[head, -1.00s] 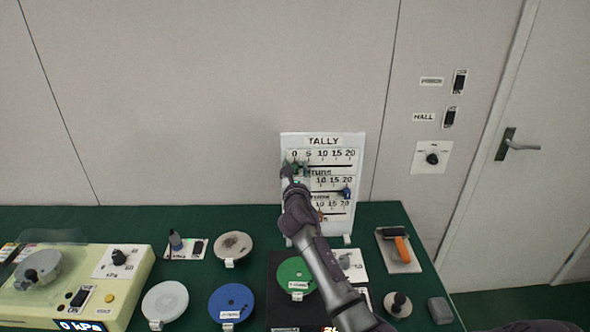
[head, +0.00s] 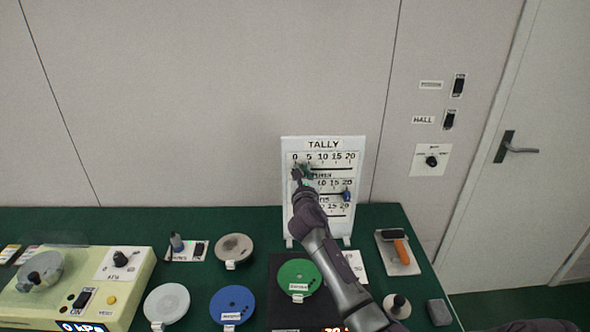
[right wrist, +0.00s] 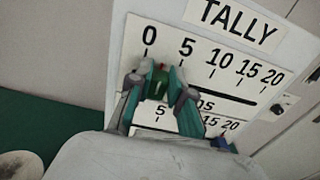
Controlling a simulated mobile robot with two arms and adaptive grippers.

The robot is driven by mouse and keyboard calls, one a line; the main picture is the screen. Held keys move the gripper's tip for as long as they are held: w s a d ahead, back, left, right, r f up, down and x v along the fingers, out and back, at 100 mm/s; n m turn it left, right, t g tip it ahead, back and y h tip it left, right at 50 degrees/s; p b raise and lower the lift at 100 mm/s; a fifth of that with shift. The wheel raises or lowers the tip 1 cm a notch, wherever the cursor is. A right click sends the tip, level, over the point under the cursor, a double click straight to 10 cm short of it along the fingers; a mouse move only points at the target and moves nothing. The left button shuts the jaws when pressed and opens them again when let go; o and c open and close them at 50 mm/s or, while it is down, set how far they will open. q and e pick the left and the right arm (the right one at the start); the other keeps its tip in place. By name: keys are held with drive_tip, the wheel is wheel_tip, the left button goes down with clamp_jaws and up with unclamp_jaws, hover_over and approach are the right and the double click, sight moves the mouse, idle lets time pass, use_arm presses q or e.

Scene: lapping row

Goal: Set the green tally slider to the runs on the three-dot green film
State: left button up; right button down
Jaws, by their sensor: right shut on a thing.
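The white tally board (head: 366,160) stands at the back of the bench, with rows marked 0 to 20. My right gripper (head: 302,172) is at the left end of its top row. In the right wrist view, my right gripper (right wrist: 158,84) is shut on the green slider (right wrist: 158,80), between the 0 and 5 marks and nearer 0. The fingers partly hide the slider and slot. A green disc (head: 299,270) with a white label lies on a dark mat; its dots and label are too small to read. My left gripper is not in view.
A blue slider (head: 346,196) sits near 20 on the middle row. My right arm hides part of the lower row. A blue disc (head: 232,300), grey disc (head: 167,302) and cream machine (head: 130,290) stand left. An orange-handled tool (head: 402,250) lies right.

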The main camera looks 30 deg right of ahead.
drive_tip(key=shift+s+d, duration=0.6)
drive_tip(key=shift+d, duration=0.3)
drive_tip(key=c, duration=1)
unclamp_jaws()
drive_tip(key=shift+c, duration=0.2)
drive_tip(key=shift+a, duration=0.1)
drive_tip(key=v, duration=1.2)
